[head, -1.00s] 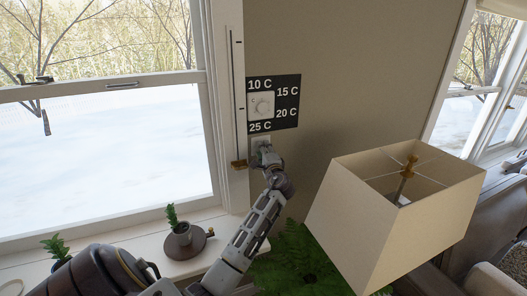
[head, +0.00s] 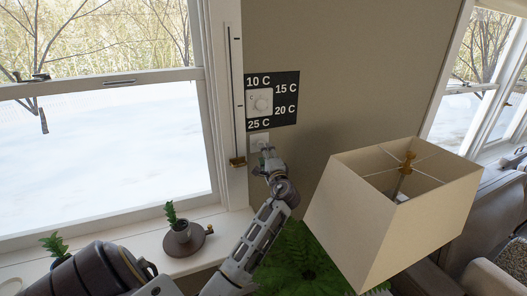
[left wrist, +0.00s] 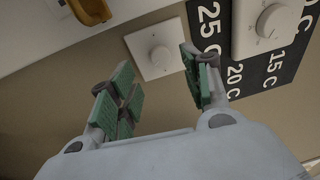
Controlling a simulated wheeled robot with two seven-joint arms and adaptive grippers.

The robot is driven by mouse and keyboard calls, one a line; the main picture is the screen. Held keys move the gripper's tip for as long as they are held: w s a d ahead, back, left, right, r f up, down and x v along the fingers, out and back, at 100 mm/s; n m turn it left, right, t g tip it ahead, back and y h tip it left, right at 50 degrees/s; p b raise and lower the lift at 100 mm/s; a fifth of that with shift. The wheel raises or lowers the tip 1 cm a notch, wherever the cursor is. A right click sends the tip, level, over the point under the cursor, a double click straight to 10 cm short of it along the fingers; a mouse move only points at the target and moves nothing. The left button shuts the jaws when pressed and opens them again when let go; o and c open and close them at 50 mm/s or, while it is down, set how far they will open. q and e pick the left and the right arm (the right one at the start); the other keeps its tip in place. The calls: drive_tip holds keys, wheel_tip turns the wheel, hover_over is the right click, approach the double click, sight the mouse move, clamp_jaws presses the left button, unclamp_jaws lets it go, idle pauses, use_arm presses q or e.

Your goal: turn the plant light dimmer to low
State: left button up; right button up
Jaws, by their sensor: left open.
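A small white square plate with a round dimmer knob (left wrist: 160,55) is on the wall; in the head view the plate (head: 259,139) sits just below the black temperature panel, partly hidden by my gripper. My left gripper (head: 268,157) is just below and in front of this plate. In the left wrist view the left gripper (left wrist: 158,78) is open and empty, its green-padded fingers spread to either side of the knob's line, with the knob beyond the fingertips. I see no contact with it. The knob's setting is too small to read. My right gripper is not in view.
A thermostat dial (head: 260,102) sits on the black panel, close above the plate. A vertical slider with a brass handle (head: 237,162) runs along the window frame at left. A lampshade (head: 395,205) stands at right, above a green plant (head: 300,262). A potted sprig (head: 180,238) is on the sill.

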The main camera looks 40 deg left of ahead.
use_arm(q)
drive_tip(key=v, duration=0.6)
drive_tip(key=shift+d, duration=0.3)
drive_tip(key=shift+s, duration=0.1)
